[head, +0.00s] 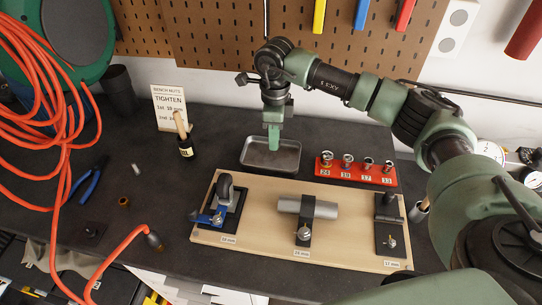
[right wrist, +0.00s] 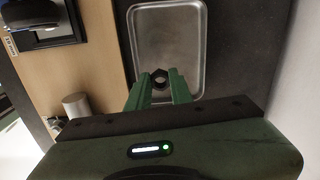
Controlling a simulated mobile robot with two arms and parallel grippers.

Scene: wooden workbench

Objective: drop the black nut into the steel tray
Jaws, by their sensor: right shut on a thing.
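The steel tray (head: 292,157) is a shallow grey rectangular tray on the dark bench, behind the wooden fixture board. In the right wrist view the tray (right wrist: 186,35) lies just below the fingertips and looks bare inside. My right gripper (head: 274,146) points down over the tray. In the right wrist view my right gripper (right wrist: 160,86) is shut on the black nut (right wrist: 160,75), which shows dark at the fingertips over the tray's floor. The nut is hidden by the fingers in the head view. My left gripper is not in view.
A red socket rack (head: 355,171) stands right of the tray. The wooden board (head: 262,235) with clamped fixtures lies in front. A pegboard (head: 230,40) rises behind.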

